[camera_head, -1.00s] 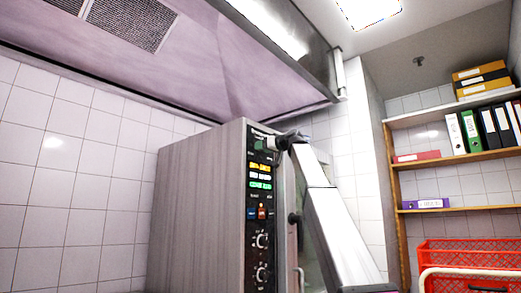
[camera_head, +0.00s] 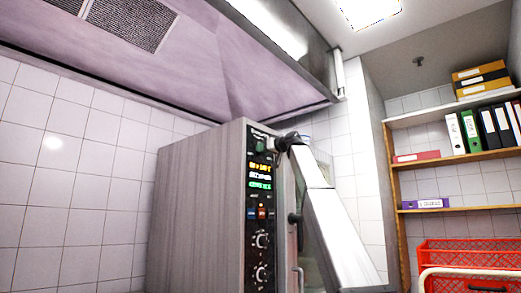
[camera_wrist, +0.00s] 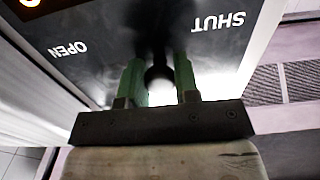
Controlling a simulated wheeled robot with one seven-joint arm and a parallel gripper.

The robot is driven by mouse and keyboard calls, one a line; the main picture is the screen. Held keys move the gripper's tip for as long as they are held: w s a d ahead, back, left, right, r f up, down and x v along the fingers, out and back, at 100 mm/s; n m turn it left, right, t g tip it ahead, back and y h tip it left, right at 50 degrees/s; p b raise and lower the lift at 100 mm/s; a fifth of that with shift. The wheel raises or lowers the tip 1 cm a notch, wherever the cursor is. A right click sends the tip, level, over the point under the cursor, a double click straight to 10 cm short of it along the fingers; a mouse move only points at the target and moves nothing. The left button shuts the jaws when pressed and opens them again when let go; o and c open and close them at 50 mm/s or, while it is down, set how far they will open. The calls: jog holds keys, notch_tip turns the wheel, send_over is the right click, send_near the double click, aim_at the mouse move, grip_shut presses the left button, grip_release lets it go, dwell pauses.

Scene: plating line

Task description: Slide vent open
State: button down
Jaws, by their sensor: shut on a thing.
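The vent slider's dark knob (camera_wrist: 160,76) sits on a glossy black panel between the printed words OPEN (camera_wrist: 68,48) on the left and SHUT (camera_wrist: 218,22) on the right, both upside down in the wrist view. My gripper (camera_wrist: 160,88) has its two green fingers shut on the knob, one on each side. The slot under the knob is dark and hard to make out. In the head view my gripper (camera_head: 265,146) is at the top of the control panel on the grey oven (camera_head: 200,200), and the knob is hidden there.
Below my gripper, the panel has lit displays (camera_head: 260,176), small buttons and two round dials (camera_head: 261,239). A purple-tinted hood (camera_head: 180,60) hangs above the oven. A shelf with folders (camera_head: 470,157) and red crates (camera_head: 465,252) stand at the right.

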jog(key=w+d, duration=0.1)
jog(key=w, duration=0.1)
jog(key=w+d, duration=0.2)
jog(key=shift+w+d, duration=0.2)
jog(key=c, duration=0.8)
grip_release()
jog(key=shift+w+d, duration=0.1)
jog(key=shift+c, duration=0.2)
jog(key=v, duration=1.1)
